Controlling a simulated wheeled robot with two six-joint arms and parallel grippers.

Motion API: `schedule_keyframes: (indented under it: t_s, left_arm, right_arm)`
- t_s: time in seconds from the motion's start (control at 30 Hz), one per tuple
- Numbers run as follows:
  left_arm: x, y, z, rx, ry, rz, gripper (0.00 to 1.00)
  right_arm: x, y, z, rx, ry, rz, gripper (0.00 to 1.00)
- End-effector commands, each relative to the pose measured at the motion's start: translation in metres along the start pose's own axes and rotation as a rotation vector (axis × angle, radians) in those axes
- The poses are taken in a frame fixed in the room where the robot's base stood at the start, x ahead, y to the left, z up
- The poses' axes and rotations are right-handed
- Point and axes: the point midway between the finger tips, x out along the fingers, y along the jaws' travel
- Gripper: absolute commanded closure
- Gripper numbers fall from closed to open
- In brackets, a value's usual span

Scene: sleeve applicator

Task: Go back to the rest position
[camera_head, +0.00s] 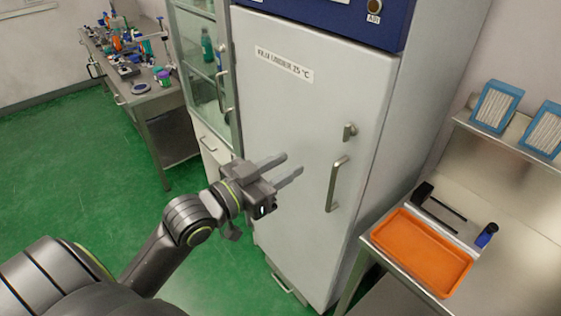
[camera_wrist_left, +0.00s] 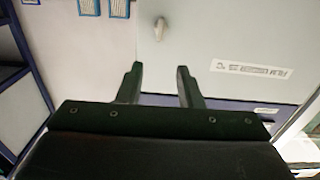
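My left gripper (camera_head: 283,170) is raised in front of the closed white cabinet door (camera_head: 300,120), with its two fingers apart and nothing between them. In the left wrist view the same gripper (camera_wrist_left: 158,82) shows open and empty, with a pale door and its small knob (camera_wrist_left: 160,28) beyond the fingers. The door handle (camera_head: 337,184) is to the right of my left gripper, apart from it. My right gripper is not seen in either view.
A steel bench (camera_head: 520,200) at the right holds an orange tray (camera_head: 422,252) and blue-framed filters (camera_head: 496,106). A glass-fronted cabinet (camera_head: 198,60) stands left of the white one. A cluttered table (camera_head: 148,98) is farther back left. The green floor (camera_head: 60,165) at left is clear.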

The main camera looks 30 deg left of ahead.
Motion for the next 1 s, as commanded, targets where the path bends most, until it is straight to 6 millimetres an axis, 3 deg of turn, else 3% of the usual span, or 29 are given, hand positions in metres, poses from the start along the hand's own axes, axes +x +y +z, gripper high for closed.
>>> schedule_keyframes:
  t_s: [0.63, 0.73, 0.87, 1.0]
  left_arm:
    - [-0.004, 0.0, 0.001, 0.0, 0.0, 0.0, 0.67]
    - [-0.001, -0.005, 0.008, -0.005, -0.012, -0.012, 0.67]
    - [0.01, -0.028, 0.048, -0.028, -0.071, -0.069, 0.67]
    - [0.021, -0.067, 0.128, -0.064, -0.19, -0.173, 0.67]
  right_arm:
    - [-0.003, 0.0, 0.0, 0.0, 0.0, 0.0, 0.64]
    - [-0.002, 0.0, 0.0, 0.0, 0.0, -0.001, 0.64]
    - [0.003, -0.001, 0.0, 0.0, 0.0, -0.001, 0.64]
    - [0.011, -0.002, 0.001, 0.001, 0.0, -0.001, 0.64]
